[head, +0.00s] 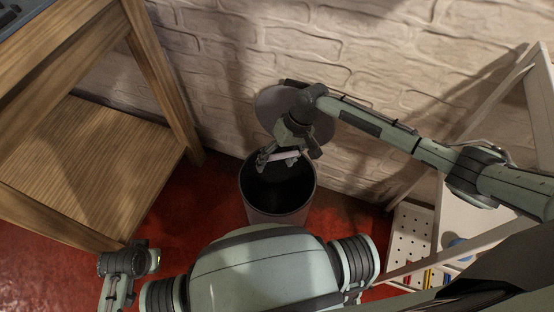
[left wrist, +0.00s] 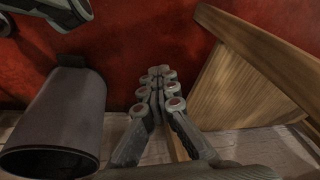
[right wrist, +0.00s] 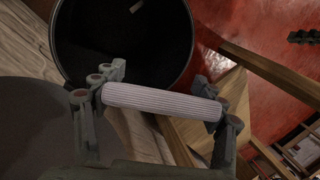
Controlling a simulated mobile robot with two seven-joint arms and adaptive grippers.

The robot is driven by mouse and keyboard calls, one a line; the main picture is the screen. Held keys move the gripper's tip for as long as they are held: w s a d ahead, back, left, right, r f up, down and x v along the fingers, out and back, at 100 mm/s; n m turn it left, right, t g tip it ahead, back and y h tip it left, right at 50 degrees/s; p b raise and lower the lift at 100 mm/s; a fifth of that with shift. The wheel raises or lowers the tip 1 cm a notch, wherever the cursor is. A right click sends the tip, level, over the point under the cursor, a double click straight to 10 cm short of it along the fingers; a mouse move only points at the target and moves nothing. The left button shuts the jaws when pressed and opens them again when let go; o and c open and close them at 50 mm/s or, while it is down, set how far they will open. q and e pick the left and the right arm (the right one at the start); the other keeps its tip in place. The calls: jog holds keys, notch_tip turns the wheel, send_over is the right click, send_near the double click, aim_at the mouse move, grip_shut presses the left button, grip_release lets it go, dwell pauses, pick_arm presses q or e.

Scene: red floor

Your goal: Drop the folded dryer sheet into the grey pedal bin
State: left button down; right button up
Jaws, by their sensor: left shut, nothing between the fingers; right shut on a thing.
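The folded dryer sheet (right wrist: 160,101) is a pale, ribbed roll. My right gripper (head: 279,161) is shut on it, with a finger at each end in the right wrist view. It is held over the mouth of the grey pedal bin (head: 279,213), which stands on the floor by the wall. The bin's round lid (head: 268,104) is raised behind the opening. The dark opening (right wrist: 120,35) shows beyond the sheet in the right wrist view. My left gripper (left wrist: 161,82) is shut and empty, away from the bin; the bin's outer side (left wrist: 62,105) shows to its left.
A wooden table with a low shelf (head: 100,150) stands left of the bin. A pale frame rack (head: 435,225) with a pegboard is at the right. A brick wall (head: 220,50) is behind the bin. A small pale piece (right wrist: 137,6) shows inside the bin.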

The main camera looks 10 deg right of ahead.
pick_arm(q)
notch_tip(320, 180, up, 11)
jog(key=b, duration=0.5)
jog(key=w+d+r+m+t+h+b, duration=0.1)
jog(key=w+d+r+t+h+b, duration=0.4)
jog(key=w+d+r+t, duration=0.7)
jog(key=shift+w+d+r+m, duration=0.45)
jog(key=shift+d+r, duration=1.1)
jog(key=shift+r, duration=0.75)
pick_arm(e)
notch_tip(320, 180, down, 10)
jog(key=shift+r, duration=0.2)
jog(key=o, duration=0.8)
